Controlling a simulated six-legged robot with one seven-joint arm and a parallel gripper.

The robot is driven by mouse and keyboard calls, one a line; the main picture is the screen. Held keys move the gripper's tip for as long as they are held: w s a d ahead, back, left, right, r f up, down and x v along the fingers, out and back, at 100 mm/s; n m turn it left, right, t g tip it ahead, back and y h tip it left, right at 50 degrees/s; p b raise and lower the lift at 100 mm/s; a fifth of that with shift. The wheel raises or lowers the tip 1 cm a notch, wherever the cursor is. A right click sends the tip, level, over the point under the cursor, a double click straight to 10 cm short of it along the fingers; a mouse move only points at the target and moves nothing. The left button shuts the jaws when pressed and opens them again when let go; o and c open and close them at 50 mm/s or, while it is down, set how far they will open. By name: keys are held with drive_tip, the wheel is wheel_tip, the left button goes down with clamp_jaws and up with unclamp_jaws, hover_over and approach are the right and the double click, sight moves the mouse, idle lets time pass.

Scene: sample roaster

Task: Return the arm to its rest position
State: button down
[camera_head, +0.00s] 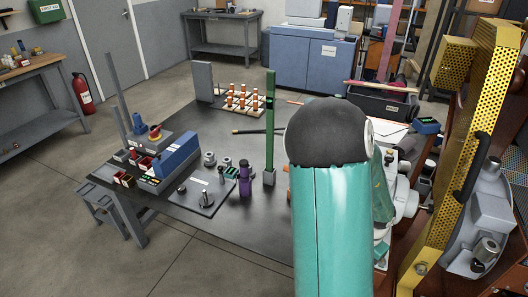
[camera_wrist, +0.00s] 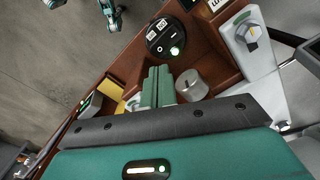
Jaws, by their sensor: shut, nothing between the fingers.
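My teal arm (camera_head: 332,225) with its black rounded joint rises in the front centre of the head view and covers part of the dark table (camera_head: 255,215). My gripper is not clearly visible in the head view, hidden behind the arm. In the wrist view my gripper (camera_wrist: 158,78) shows as two teal fingers pressed together with nothing between them. It points over a brown surface (camera_wrist: 120,68). A silver cylinder (camera_wrist: 191,86) shows beside the fingertips on the right. I cannot tell whether they touch it.
In the head view, a yellow perforated panel (camera_head: 480,130) stands close on the right. A green post (camera_head: 270,125), a purple grinder-like object (camera_head: 245,180) and a blue box (camera_head: 176,157) stand on the table. The wrist view shows a black round switch panel (camera_wrist: 164,38) and a dial (camera_wrist: 249,33).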

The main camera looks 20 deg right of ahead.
drive_tip(key=w+a+r+n+t+y, duration=0.1)
drive_tip(key=w+a+r+n, duration=0.3)
drive_tip(key=a+r, duration=0.4)
drive_tip(key=w+a+r+n+t+y, duration=0.1)
drive_tip(key=w+a+r+n+t, duration=0.1)
drive_tip(key=w+a+r+n, duration=0.5)
drive_tip(key=s+a+r+n+t+h, duration=0.1)
drive_tip(key=s+a+r+n, duration=0.1)
drive_tip(key=s+a+r, duration=0.2)
drive_tip(key=s+a+r+n+t+h, duration=0.1)
drive_tip(key=s+a+r, duration=0.4)
drive_tip(key=a+r, duration=0.5)
drive_tip(key=shift+a+n+t, duration=0.3)
drive_tip(key=shift+a+n, duration=0.4)
drive_tip(key=shift+n, duration=0.2)
